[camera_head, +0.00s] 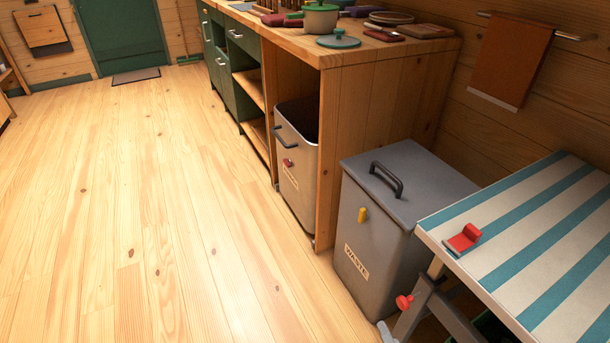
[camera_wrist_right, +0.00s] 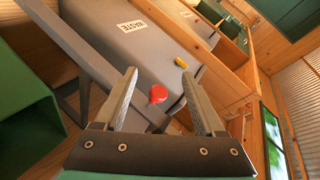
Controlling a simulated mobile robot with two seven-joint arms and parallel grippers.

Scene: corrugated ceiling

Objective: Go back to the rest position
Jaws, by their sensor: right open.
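My right gripper (camera_wrist_right: 159,80) shows in the right wrist view, with its two grey fingers spread apart and nothing held between them. A red knob (camera_wrist_right: 157,93) appears between the fingers in the picture, but it sits beyond them on a grey table leg.
A grey waste bin (camera_head: 353,220) stands beside a table with a striped top (camera_head: 540,235), which bears a red clamp-like piece (camera_head: 464,238). A second bin (camera_head: 297,185) sits under the wooden counter (camera_head: 390,55). The wooden floor (camera_head: 130,200) at left is clear.

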